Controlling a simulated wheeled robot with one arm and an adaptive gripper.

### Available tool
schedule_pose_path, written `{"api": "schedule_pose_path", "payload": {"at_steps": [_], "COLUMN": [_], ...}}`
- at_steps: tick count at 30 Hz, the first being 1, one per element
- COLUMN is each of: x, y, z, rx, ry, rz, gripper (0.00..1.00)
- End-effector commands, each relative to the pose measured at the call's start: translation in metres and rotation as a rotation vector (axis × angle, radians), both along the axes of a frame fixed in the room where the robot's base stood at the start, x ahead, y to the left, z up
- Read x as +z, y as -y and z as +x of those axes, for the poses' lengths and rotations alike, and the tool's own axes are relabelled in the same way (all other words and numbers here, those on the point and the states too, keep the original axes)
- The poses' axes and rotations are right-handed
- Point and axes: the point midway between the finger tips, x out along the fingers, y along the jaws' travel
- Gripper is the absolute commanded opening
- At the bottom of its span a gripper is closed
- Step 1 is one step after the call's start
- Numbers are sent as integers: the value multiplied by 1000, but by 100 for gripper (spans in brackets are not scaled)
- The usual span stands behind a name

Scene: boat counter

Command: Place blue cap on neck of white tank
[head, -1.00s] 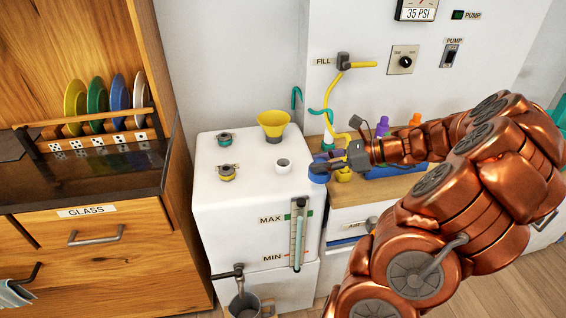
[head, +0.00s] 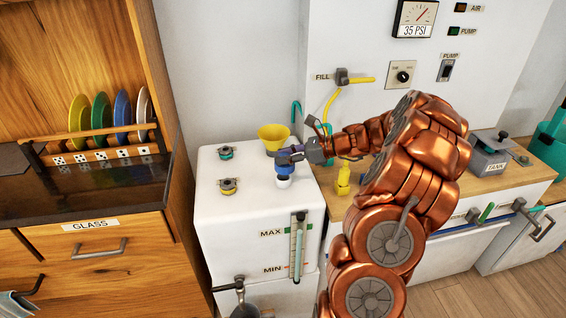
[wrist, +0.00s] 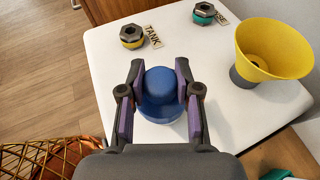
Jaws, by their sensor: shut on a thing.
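The white tank (head: 240,205) stands left of my arm, with a flat top. My gripper (head: 290,155) is over the right part of the tank top, shut on the blue cap (head: 285,168). In the wrist view the blue cap (wrist: 160,92) sits between the two purple-padded fingers of my gripper (wrist: 160,105). In the head view the white neck (head: 284,182) shows just below the cap. The cap looks upright and in line with the neck; whether it touches the neck I cannot tell.
A yellow funnel (head: 273,136) stands close behind my gripper on the tank top. Two capped fittings, one teal (head: 225,152) and one yellow (head: 228,186), are on its left. A yellow bottle (head: 343,180) stands on the wooden counter to the right.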

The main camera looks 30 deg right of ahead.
Motion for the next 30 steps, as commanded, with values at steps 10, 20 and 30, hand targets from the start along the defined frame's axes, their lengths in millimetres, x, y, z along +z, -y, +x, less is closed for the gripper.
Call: {"api": "schedule_pose_path", "payload": {"at_steps": [10,20,30], "x": [-25,-36,-39], "y": [-1,-1,-1], "z": [9,9,9], "rx": [0,-1,-1], "ry": [-4,1,0], "rz": [5,-1,0], "gripper": [0,0,48]}}
